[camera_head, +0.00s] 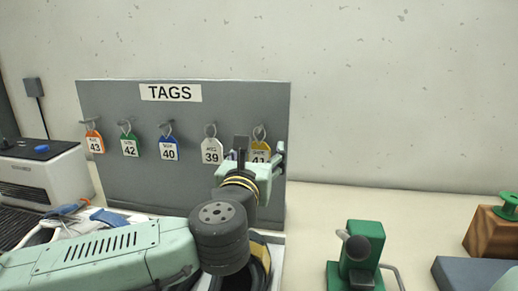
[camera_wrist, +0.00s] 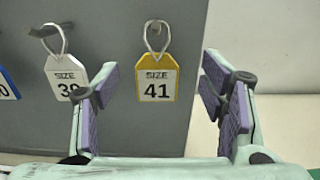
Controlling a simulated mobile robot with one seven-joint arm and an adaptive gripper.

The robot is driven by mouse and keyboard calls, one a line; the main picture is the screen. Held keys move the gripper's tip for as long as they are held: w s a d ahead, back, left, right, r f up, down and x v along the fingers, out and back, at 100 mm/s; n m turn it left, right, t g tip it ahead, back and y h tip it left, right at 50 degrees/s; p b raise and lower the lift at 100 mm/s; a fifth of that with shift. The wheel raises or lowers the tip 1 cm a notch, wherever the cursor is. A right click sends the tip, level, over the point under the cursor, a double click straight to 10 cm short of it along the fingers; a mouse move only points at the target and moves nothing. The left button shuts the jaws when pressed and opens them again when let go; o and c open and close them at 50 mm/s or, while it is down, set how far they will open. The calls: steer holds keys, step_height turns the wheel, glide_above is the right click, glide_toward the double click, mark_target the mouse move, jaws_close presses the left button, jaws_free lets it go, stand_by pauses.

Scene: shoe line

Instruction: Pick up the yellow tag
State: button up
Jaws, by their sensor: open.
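The yellow tag (camera_wrist: 157,64) reads "SIZE 41" on a white face. It hangs by a loop from a peg on the grey tag board (camera_wrist: 118,30). In the head view the yellow tag (camera_head: 261,147) is at the board's right end, its lower part hidden by my gripper (camera_head: 252,165). In the wrist view my gripper (camera_wrist: 167,112) is open, with purple finger pads spread to either side. The yellow tag shows between and above the fingers, and nothing is held.
The white 39 tag (camera_wrist: 66,80) hangs just left, partly behind the left finger. The blue 40 tag (camera_head: 169,148), green 42 tag (camera_head: 130,145) and orange 43 tag (camera_head: 95,141) hang farther left. A green device (camera_head: 362,248) stands on the table to the right.

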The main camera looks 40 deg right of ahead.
mark_target(259, 147)
steer(key=p+x, duration=0.1)
steer(key=x, duration=0.3)
steer(key=shift+w+d+f, duration=0.1)
steer(key=shift+w+d, duration=0.05)
steer(key=shift+w, duration=0.2)
steer(key=shift+c, duration=0.6)
steer(key=c, duration=0.8)
